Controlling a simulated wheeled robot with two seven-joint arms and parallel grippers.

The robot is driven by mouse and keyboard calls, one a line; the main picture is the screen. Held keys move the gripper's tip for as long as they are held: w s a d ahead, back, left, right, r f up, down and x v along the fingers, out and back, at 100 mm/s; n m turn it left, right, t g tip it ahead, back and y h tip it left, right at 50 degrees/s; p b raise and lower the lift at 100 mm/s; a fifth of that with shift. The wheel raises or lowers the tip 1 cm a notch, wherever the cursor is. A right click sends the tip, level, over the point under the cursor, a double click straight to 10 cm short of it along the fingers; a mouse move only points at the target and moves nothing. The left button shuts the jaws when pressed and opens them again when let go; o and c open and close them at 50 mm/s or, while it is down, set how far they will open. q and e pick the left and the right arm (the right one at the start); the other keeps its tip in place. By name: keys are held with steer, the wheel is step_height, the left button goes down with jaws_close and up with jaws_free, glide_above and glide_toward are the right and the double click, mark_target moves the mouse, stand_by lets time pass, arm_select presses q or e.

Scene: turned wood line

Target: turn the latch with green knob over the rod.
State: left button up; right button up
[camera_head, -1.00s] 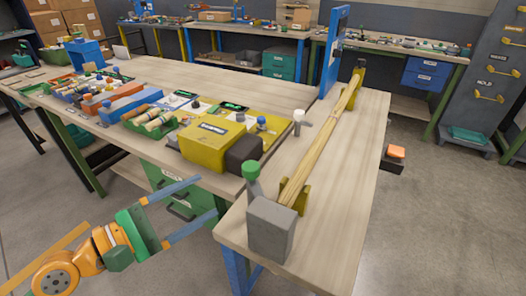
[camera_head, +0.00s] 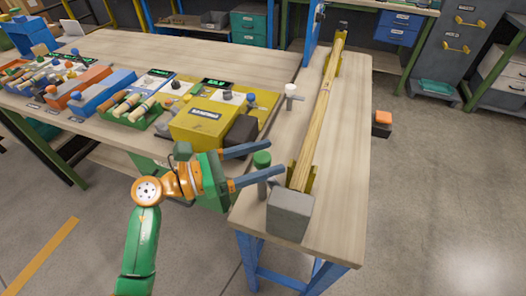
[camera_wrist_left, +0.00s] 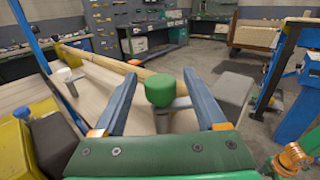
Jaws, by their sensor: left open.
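The latch with the green knob (camera_head: 262,158) stands at the near end of the narrow bench, beside a grey block (camera_head: 290,214). A pale wooden rod (camera_head: 320,110) lies lengthwise in yellow supports, to the right of the knob. My left gripper (camera_head: 273,161) is open, its blue fingers pointing right at the knob. In the left wrist view the green knob (camera_wrist_left: 161,88) appears between the two fingers, with gaps on both sides.
A white-knobbed latch (camera_head: 290,91) stands farther back, left of the rod. The bench right of the rod is bare.

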arm_select(q)
steer(key=shift+a, duration=0.1)
steer(key=shift+c, duration=0.4)
jaws_close()
stand_by(0.8)
